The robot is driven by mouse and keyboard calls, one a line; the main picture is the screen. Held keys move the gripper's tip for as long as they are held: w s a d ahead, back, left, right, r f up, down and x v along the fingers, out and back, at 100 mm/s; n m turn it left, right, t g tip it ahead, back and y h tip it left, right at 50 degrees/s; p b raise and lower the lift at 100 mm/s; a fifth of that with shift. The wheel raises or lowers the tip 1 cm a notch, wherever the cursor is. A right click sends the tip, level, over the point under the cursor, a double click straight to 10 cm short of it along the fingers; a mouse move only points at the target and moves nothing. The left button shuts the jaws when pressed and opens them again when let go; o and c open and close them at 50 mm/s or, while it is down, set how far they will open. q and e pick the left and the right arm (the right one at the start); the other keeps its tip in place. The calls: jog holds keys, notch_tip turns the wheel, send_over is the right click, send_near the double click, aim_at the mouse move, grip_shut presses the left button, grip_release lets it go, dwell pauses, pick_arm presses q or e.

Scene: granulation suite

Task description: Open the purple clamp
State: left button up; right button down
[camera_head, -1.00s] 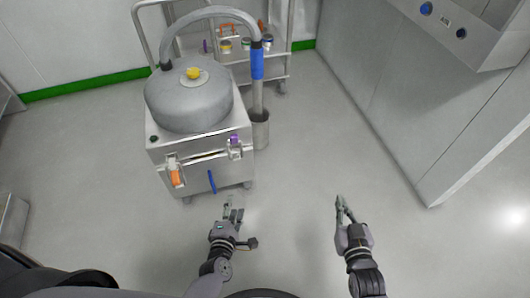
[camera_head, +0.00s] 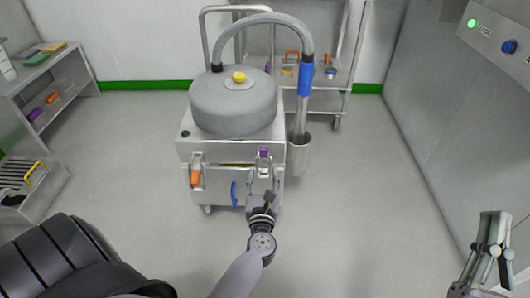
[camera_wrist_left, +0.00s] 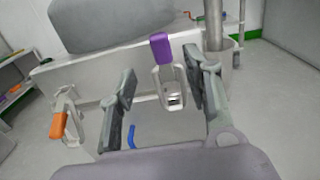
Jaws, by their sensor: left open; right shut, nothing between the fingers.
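The purple clamp (camera_head: 264,154) is on the front of the grey vacuum machine (camera_head: 228,151), near its right corner. In the left wrist view the clamp (camera_wrist_left: 161,48) has a purple tip pointing up and a metal body below. My left gripper (camera_head: 262,185) is in front of the machine, just below the clamp. In the left wrist view its open fingers (camera_wrist_left: 160,88) frame the clamp, one on each side; I cannot tell if they touch it. My right gripper (camera_head: 494,229) is at the lower right, shut and empty, far from the clamp.
An orange clamp (camera_head: 195,177) and a blue handle (camera_head: 234,195) are on the same machine front. A hose with a blue grip (camera_head: 306,79) stands in a metal cup (camera_head: 298,157) on the right. Shelves are at left; a wall panel is at right. Floor between is clear.

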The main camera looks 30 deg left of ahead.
aim_at(264, 154)
pick_arm(q)
jog(key=b+x, duration=0.1)
jog(key=x, duration=0.8)
jog(key=shift+w+a, duration=0.15)
jog(key=shift+w, duration=0.2)
jog(key=shift+w+a, duration=0.25)
jog(key=shift+w, duration=0.2)
pick_arm(e)
jog(key=shift+s+d+r+t+y, duration=0.2)
jog(key=shift+s+r+t+y, duration=0.5)
jog(key=shift+s+r+t, duration=1.05)
pick_arm(q)
jog(key=shift+c, duration=0.5)
pick_arm(e)
jog(key=shift+r, duration=0.1)
pick_arm(q)
grip_shut()
